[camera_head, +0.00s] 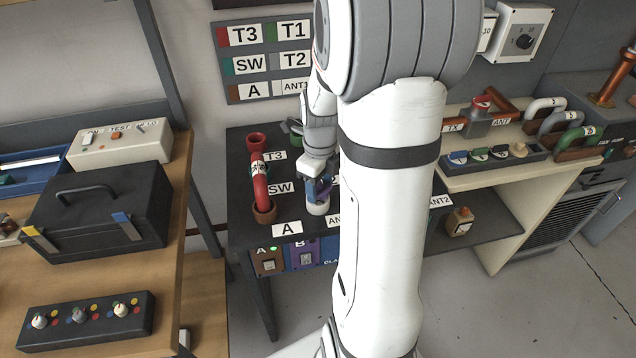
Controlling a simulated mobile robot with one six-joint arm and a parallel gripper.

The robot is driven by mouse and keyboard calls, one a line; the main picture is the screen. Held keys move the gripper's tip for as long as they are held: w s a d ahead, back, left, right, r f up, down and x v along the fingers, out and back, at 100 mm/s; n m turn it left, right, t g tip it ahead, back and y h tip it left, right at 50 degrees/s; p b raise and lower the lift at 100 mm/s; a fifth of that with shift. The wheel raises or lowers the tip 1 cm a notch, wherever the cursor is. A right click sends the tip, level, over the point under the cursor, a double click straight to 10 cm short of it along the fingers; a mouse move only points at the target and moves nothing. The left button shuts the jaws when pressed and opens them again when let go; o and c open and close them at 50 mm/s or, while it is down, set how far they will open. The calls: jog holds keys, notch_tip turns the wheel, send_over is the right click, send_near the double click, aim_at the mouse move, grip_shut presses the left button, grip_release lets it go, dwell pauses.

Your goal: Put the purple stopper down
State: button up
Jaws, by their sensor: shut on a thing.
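My gripper (321,182) is at the dark panel table (240,180), partly hidden behind my own white arm. It is shut on the purple stopper (323,188), of which only a small part shows between the fingers. The stopper is right at a pale round socket or cap (317,206), to the right of the SW label. I cannot tell whether the stopper touches it or is seated in it.
A red U-shaped pipe (260,180) stands just left of my gripper. A green part (296,128) is behind. Several coloured stoppers (498,153) stand in a rack on the right shelf. A black case (97,215) sits on the left wooden bench.

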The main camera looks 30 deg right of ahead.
aim_at(320, 183)
jog(key=shift+f+b, duration=0.4)
jog(key=shift+f, duration=0.1)
jog(key=o, duration=1)
jog(key=shift+o, duration=0.2)
jog(key=shift+r, duration=0.1)
notch_tip(320, 183, up, 12)
jog(key=p, duration=0.1)
jog(key=s+a+n+t, duration=0.1)
jog(key=s+a+n, duration=0.5)
jog(key=n, duration=0.9)
jog(key=s+a+n+t, duration=0.1)
jog(key=s+a+n, duration=0.5)
jog(key=n, duration=0.9)
jog(key=shift+s+a+r+t, duration=0.15)
jog(key=shift+a+r+t, duration=0.1)
jog(key=shift+r+t, duration=0.05)
